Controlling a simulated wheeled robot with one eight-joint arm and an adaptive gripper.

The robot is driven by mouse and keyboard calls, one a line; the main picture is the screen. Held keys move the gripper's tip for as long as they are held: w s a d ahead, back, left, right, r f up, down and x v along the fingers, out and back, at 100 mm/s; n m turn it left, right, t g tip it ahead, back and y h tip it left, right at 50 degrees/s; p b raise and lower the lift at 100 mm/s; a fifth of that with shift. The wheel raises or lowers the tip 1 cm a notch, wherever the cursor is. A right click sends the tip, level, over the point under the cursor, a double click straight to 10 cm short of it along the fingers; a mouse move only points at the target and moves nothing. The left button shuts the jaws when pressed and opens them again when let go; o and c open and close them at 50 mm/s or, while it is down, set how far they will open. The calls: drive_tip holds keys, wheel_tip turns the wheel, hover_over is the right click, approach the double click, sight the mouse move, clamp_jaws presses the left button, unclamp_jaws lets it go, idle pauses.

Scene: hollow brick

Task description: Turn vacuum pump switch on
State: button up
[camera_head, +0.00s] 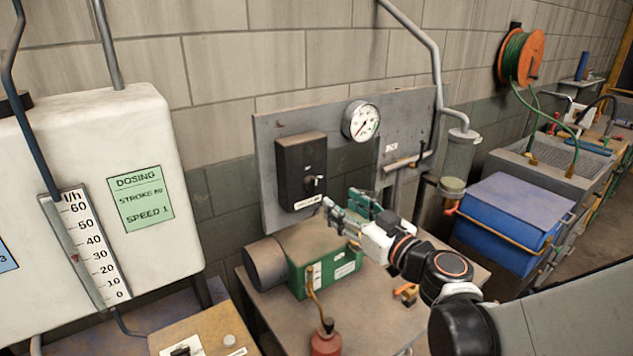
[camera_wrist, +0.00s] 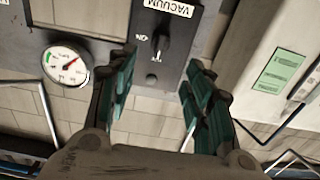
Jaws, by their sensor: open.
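The dark vacuum switch box (camera_head: 300,158) is mounted on a grey panel above the green pump (camera_head: 325,255). Its small rotary knob (camera_head: 315,183) sits on the lower part of the box front. In the wrist view, the box, with a VACUUM label (camera_wrist: 169,7), is at the top centre, and the knob (camera_wrist: 161,42) stands out from it beside small markings. I cannot tell its setting. My gripper (camera_head: 349,205) is in front of and below the box. In the wrist view my gripper's teal fingers (camera_wrist: 155,85) are spread, with nothing between them, apart from the knob.
A round pressure gauge (camera_head: 361,121) is on the panel right of the box, with a pipe handle (camera_head: 408,160) below it. A white dosing tank (camera_head: 95,190) stands at the left. A blue box (camera_head: 510,215) is at the right. A red bottle (camera_head: 325,340) stands in front.

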sight(316, 186)
drive_tip(key=b+x, duration=0.1)
drive_tip(key=x, duration=0.9)
drive_tip(key=shift+w+a, duration=0.3)
drive_tip(key=shift+c, duration=0.2)
drive_tip(key=c, duration=1)
